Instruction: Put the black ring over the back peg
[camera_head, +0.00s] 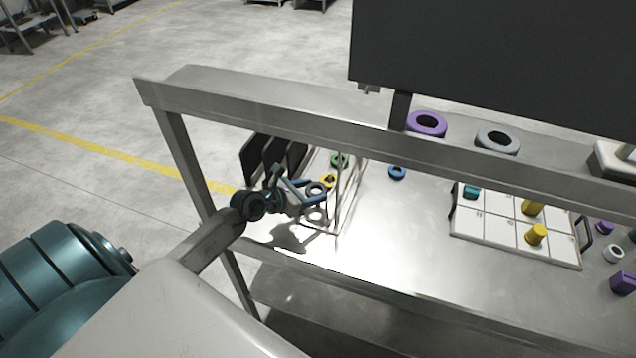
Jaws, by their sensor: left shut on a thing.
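My left gripper (309,195) reaches over the left end of the steel table, under the front rail. Its blue fingers are shut on a small dark ring (316,188), which looks like the black ring. A green ring (340,160) and a yellow ring (328,181) are just beyond it, by a pale stand (346,207) with thin upright edges. I cannot make out the back peg clearly; the gripper and stand edges cover that area. My right gripper is not in view.
The steel rail (290,112) crosses above the work area. A blue ring (397,172) lies right of the stand. A white gridded tray (500,240) holds yellow pieces at right. Bare table lies between.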

